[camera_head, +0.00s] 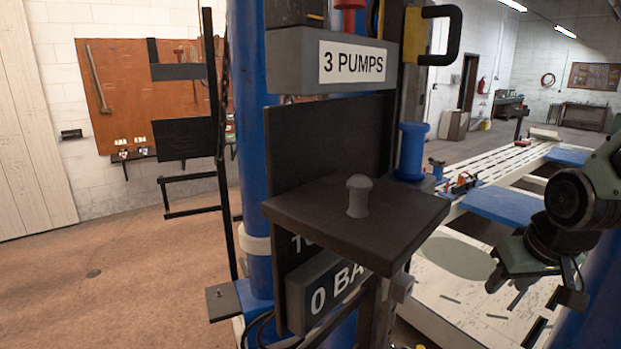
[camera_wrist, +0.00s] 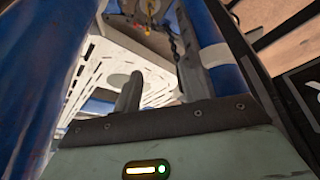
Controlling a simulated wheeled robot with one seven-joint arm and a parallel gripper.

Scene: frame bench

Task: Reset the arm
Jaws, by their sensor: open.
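My gripper (camera_head: 535,287) hangs at the right side of the head view, below a dark wrist joint. It is open, with no object visible between its fingers. It is to the right of the dark shelf (camera_head: 330,225) and apart from it, over the white slotted frame bench (camera_head: 455,285). In the wrist view, my gripper's pale green housing fills the bottom, with a lit indicator. The white slotted bench also shows in the wrist view (camera_wrist: 150,58).
A grey knob (camera_head: 358,196) stands upright on the shelf. A blue post (camera_head: 251,150) carries a "3 PUMPS" sign (camera_head: 352,62) and a partly hidden "0 BA" sign (camera_head: 337,290). A black handle (camera_head: 441,35) juts out above. Open floor (camera_head: 110,270) lies left.

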